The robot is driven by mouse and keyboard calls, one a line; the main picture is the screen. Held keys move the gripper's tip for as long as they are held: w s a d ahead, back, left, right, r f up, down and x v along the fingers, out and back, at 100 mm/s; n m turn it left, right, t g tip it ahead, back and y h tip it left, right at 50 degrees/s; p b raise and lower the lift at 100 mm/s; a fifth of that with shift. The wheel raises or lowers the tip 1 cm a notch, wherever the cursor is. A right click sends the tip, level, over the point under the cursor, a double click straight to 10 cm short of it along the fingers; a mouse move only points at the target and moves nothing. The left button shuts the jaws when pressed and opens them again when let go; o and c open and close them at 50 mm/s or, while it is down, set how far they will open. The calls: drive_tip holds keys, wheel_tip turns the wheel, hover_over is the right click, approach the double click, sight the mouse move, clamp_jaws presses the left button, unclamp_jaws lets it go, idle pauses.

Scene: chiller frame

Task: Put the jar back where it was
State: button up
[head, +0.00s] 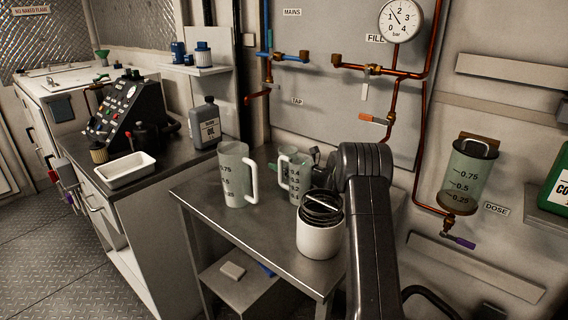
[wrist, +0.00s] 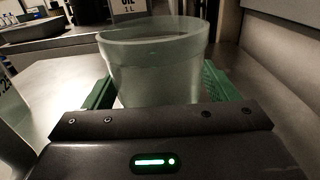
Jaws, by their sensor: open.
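A small translucent jar (head: 296,185) with a handle and a printed scale up to 0.4 stands upright on the metal table (head: 200,198). In the wrist view the jar (wrist: 152,70) sits between the two green fingers of my gripper (wrist: 155,90). My gripper is open around it, with a finger on each side; contact cannot be told. In the head view my dark arm (head: 370,205) reaches in from the right and largely hides the gripper. A larger translucent jug (head: 236,178) with a white handle and a 0.75 mark stands to the left of the jar.
A white pot (head: 319,238) with dark coiled contents stands close in front of the jar. A grey oil bottle (head: 204,122) and white tray (head: 125,170) are on the left counter. A dosing vessel (head: 466,177) and copper pipes (head: 394,115) are on the wall. The table's left front is clear.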

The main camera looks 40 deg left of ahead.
drive_tip(key=d, duration=0.8)
drive_tip(key=s+d, duration=0.1)
drive_tip(key=d, duration=0.3)
drive_tip(key=shift+r+b, duration=0.1)
drive_tip(key=shift+b, duration=0.3)
drive_tip(key=shift+a, duration=0.1)
drive_tip(key=a, duration=1.1)
drive_tip(key=shift+w+a+p, duration=0.25)
drive_tip(key=shift+w+p, duration=0.1)
drive_tip(key=shift+w, duration=0.05)
drive_tip(key=shift+w+a+r, duration=0.1)
drive_tip(key=shift+a+r, duration=0.05)
drive_tip(key=shift+a, duration=0.05)
drive_tip(key=shift+r, duration=1.65)
drive_tip(key=shift+f, duration=0.15)
